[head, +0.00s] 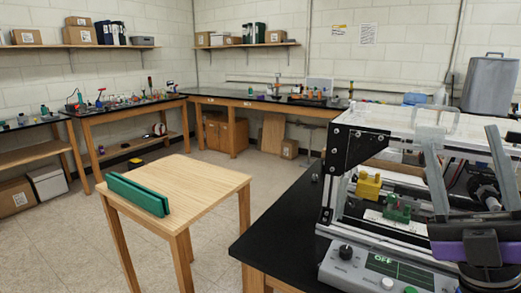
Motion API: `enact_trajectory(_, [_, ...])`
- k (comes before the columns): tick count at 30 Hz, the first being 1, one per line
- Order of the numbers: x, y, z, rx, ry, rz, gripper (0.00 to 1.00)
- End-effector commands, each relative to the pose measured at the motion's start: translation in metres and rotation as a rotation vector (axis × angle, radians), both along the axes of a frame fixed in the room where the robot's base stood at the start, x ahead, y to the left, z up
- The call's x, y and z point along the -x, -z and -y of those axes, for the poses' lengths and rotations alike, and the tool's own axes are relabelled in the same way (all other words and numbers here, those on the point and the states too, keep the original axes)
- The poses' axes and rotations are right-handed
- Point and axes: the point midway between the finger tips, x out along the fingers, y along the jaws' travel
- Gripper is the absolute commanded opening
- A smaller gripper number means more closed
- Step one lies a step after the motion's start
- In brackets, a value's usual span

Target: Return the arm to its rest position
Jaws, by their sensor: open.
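My gripper (462,142) is at the right of the head view, in front of the extrusion frame (335,170). Its two grey fingers point up and stand wide apart, and I see nothing held between them. Below them are a purple bar and a dark body, cut off by the right and bottom edges. The fingers overlap the frame's interior in the picture; I cannot tell how far they are from it. The rest of my arm is out of view.
The frame stands on a black bench (275,230) with a yellow block (368,187), a green block (397,208) and a control box (375,270) reading OFF. A wooden table (195,180) holds a green bar (138,195). Open floor surrounds the table.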

Motion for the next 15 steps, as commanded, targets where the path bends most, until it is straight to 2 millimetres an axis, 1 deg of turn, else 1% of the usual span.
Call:
enact_trajectory(1, [0.003, 0.013, 0.004, -0.081, -0.023, -0.036, 0.52])
enact_trajectory(5, [0.011, 0.047, 0.014, -0.27, -0.076, -0.13, 0.52])
enact_trajectory(7, [0.016, 0.068, 0.018, -0.364, -0.103, -0.184, 0.52])
enact_trajectory(11, [0.029, 0.112, 0.02, -0.526, -0.143, -0.29, 0.52])
enact_trajectory(15, [0.048, 0.162, 0.017, -0.679, -0.175, -0.416, 0.52])
